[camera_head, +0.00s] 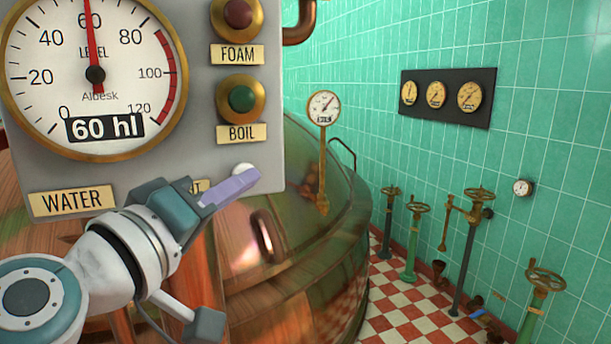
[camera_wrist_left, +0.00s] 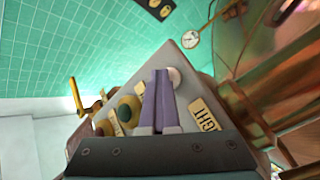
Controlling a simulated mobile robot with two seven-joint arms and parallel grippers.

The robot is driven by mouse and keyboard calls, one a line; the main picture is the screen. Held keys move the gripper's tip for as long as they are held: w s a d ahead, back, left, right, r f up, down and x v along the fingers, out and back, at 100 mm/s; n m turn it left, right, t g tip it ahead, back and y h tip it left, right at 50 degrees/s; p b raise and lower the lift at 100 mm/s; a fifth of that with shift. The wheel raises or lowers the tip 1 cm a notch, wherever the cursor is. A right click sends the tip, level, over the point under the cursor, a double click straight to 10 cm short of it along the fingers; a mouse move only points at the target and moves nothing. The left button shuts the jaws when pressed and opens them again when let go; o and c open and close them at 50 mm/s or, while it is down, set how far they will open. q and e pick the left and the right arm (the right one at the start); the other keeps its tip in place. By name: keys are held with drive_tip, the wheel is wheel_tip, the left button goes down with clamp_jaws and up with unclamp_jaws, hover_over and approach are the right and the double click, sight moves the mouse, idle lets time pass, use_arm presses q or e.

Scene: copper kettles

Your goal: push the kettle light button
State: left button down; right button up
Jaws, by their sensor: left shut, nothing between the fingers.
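The light button is a small white knob (camera_head: 243,168) at the lower right of the grey control panel (camera_head: 190,90). The left gripper partly covers it and its label in the head view. In the left wrist view the white button (camera_wrist_left: 175,76) sits just beyond and right of the fingertips, above the LIGHT label (camera_wrist_left: 207,118). My left gripper (camera_head: 254,175) is shut, its purple fingers together and empty, with the tips at the button. I cannot tell whether they touch it. The fingers also show in the left wrist view (camera_wrist_left: 161,73). My right gripper is not in view.
The panel also carries a green BOIL button (camera_head: 242,97), a red FOAM button (camera_head: 238,14), a WATER label (camera_head: 72,200) and a large level gauge (camera_head: 95,110). A copper kettle (camera_head: 300,260) stands behind. Valves (camera_head: 415,240) and checkered floor lie to the right.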

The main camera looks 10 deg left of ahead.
use_arm(q)
drive_tip(key=shift+s+d+r, duration=0.1)
drive_tip(key=shift+s, duration=0.25)
drive_tip(key=shift+s+d+p, duration=0.35)
drive_tip(key=shift+s+d, duration=0.2)
drive_tip(key=shift+s, duration=0.25)
drive_tip(key=shift+s+d+p, duration=0.4)
drive_tip(key=shift+s+d, duration=0.2)
drive_tip(key=shift+s, duration=0.25)
drive_tip(key=shift+s+d+p, duration=0.35)
drive_tip(key=shift+s+d, duration=0.2)
drive_tip(key=shift+s, duration=0.25)
